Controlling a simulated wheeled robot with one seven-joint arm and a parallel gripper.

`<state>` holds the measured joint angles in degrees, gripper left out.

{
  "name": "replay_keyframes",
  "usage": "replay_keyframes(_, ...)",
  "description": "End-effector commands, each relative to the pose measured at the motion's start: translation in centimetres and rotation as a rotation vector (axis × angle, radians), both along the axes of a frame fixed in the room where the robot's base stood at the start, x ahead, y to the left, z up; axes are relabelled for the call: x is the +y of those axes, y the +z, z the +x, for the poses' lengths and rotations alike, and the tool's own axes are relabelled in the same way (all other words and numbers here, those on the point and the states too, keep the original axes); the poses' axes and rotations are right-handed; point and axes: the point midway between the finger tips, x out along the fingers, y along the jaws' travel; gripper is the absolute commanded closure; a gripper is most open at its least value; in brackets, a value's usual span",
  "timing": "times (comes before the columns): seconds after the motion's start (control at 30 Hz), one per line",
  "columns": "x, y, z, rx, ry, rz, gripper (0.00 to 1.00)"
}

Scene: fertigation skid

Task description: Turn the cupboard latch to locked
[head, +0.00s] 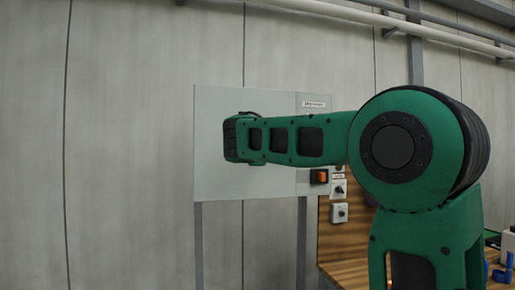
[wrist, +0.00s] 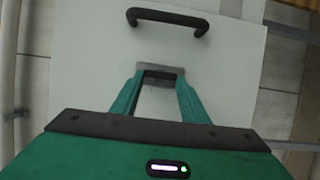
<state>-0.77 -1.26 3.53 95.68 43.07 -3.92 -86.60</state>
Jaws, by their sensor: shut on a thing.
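The pale grey cupboard (head: 212,182) stands before the wall in the head view, partly covered by my arm. In the wrist view its door (wrist: 235,75) fills most of the picture, with a black bar handle (wrist: 168,16) near the top. My gripper (wrist: 157,72) is at the door below the handle, apart from it. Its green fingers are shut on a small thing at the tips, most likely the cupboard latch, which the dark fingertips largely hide. I cannot tell which way the latch points. In the head view my arm hides the gripper and latch.
A small label (head: 314,104) is at the cupboard's upper right. An orange-and-black switch (head: 319,176) and a round knob on a plate (head: 340,213) sit to the right, by a wooden board (head: 345,240). Blue items (head: 502,275) lie on the bench at far right.

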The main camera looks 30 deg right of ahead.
Motion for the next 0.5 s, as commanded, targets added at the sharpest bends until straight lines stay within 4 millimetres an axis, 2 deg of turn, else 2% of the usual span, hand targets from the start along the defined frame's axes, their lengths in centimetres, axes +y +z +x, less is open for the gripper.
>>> replay_keyframes(0.03,0.71,-0.33,0.39,0.007,0.015,-0.004,0.82)
replay_keyframes(0.47,0.73,-0.44,0.43,0.012,0.016,-0.01,0.82)
replay_keyframes(0.5,0.72,-0.44,0.42,0.012,0.015,-0.01,0.52)
